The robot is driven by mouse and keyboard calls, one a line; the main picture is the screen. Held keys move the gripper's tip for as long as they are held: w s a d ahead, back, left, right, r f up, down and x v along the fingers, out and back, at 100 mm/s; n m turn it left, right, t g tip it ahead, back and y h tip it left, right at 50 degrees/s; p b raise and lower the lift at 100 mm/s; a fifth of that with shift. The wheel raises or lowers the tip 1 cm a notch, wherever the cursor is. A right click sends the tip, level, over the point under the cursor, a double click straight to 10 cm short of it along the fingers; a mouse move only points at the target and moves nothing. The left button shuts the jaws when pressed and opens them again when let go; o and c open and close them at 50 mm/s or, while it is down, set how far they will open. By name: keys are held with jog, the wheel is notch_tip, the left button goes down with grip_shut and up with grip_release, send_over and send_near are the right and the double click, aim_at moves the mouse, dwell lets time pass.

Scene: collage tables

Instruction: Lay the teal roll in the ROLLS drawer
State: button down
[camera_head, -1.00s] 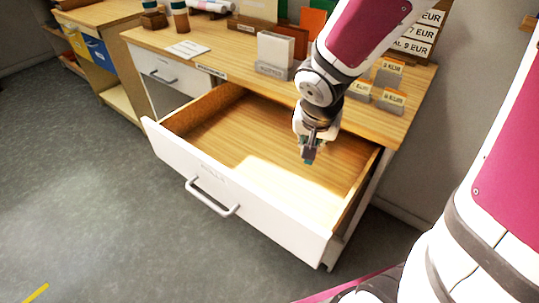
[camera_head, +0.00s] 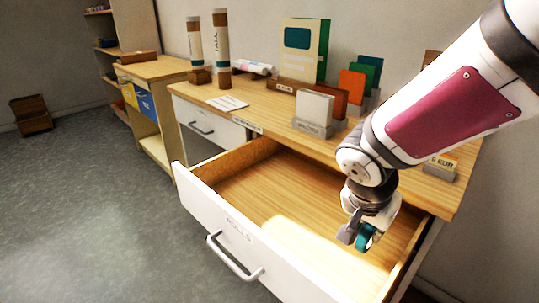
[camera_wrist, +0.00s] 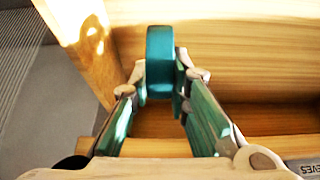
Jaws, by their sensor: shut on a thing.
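The teal roll (camera_head: 366,237) is held between the fingertips of my gripper (camera_head: 356,234). In the wrist view the roll (camera_wrist: 160,62) stands on edge between the two fingers (camera_wrist: 162,88), which are shut on it. The ROLLS drawer (camera_head: 240,234) is pulled open, with a white front, a grey handle and a bare wooden floor (camera_head: 262,196). My gripper is over the right part of the drawer. The gap between the roll and the drawer floor is hard to judge. No other thing shows in the drawer.
The table top (camera_head: 270,108) above the drawer bears a white card block in a grey holder (camera_head: 312,128), coloured cards (camera_head: 352,86), two tall tubes (camera_head: 221,42) and a lying white roll (camera_head: 252,68). A second drawer (camera_head: 205,124) to the left is shut.

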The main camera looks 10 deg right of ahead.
jog(key=shift+w+a+p, duration=0.15)
jog(key=shift+a+p, duration=0.4)
jog(key=shift+p, duration=1.55)
jog(key=w+a, duration=0.2)
jog(key=w, duration=0.2)
jog(key=w+a+f, duration=0.1)
jog(key=w+a, duration=0.1)
jog(key=w, duration=0.2)
jog(key=w+a, duration=0.2)
jog(key=w, duration=0.2)
jog(key=shift+a+f, duration=0.15)
jog(key=shift+f, duration=1.95)
jog(key=shift+f+b, duration=0.15)
jog(key=shift+b, duration=0.35)
jog(key=c, duration=1.5)
grip_release()
